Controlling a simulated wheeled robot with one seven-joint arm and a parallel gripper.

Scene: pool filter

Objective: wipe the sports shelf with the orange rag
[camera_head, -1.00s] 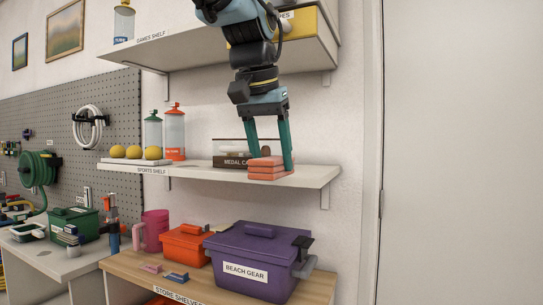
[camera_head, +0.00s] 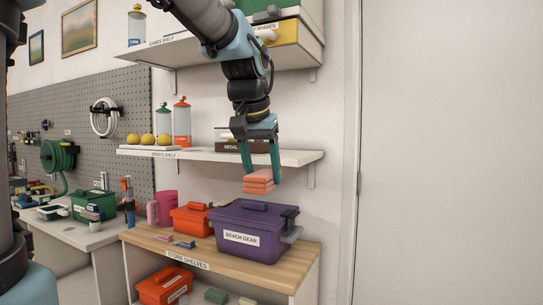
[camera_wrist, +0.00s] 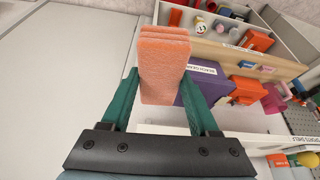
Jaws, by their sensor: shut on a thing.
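The folded orange rag (camera_head: 259,182) is held in my gripper (camera_head: 260,178), whose green fingers are shut on it. In the head view the rag shows just below and in front of the front edge of the sports shelf (camera_head: 200,154), above the purple box. In the wrist view the rag (camera_wrist: 163,62) sits between the two fingertips. The shelf's right part looks bare. A brown medal case (camera_head: 231,146), partly hidden by my gripper, stands at the back of the shelf. Several yellow balls (camera_head: 147,140) and two bottles (camera_head: 182,122) stand on its left part.
The purple beach gear box (camera_head: 252,230) and an orange box (camera_head: 190,219) stand on the wooden store shelves top (camera_head: 140,236) below. The games shelf (camera_head: 172,52) hangs above. A pegboard (camera_head: 75,105) is at the left. The door (camera_head: 450,150) side is clear.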

